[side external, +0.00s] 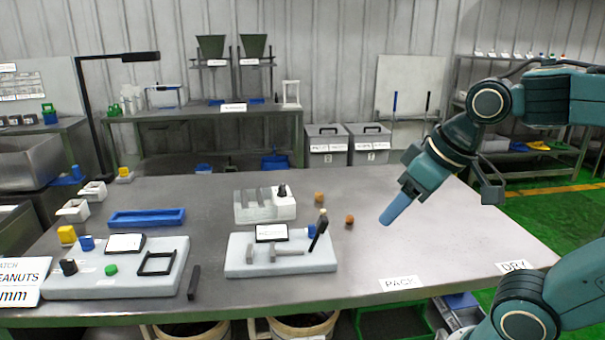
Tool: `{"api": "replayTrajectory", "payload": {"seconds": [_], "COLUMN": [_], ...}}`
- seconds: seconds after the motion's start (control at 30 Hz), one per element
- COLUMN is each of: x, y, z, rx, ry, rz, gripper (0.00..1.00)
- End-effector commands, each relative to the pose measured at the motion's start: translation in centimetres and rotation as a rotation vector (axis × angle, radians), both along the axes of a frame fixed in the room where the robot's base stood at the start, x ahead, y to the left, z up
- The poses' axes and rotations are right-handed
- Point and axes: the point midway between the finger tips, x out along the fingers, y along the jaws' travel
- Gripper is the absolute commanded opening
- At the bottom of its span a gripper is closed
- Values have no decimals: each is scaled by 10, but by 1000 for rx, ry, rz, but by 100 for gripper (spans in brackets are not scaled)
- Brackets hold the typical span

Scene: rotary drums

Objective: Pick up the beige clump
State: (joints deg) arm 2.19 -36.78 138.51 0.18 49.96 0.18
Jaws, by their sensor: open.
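Two small rounded clumps lie on the steel table right of centre. One is tan-orange (319,197) and sits farther back; the other is darker brown (349,219) and sits nearer. A small beige bit (323,211) shows at the top of a black upright piece; I cannot tell whether it is a clump or part of that piece. My gripper (387,220) has blue fingers, points down and left, and is above the table to the right of the clumps. It is open and empty, with its fingers overlapping in this view.
A pale board with a black-framed card (272,232) and grey bars stands left of the clumps. A grey slotted block (252,206) is behind it. A blue tray (147,218) and another pale board (75,284) are farther left. The table's right side is mostly clear, with labels (400,283) along the front edge.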

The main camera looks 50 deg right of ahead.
Motion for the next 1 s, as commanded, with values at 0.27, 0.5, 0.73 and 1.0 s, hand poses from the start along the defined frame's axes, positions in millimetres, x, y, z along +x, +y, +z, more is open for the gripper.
{"api": "replayTrajectory", "payload": {"seconds": [0.27,0.5,0.73,1.0], "x": [63,121,174,233], "y": [-24,-52,-87,-136], "z": [17,22,16,-4], "rx": [1,1,1,0], "ry": [1,-3,-6,-11], "rz": [-84,-155,-224,-304], "gripper": [56,56,56,56]}}
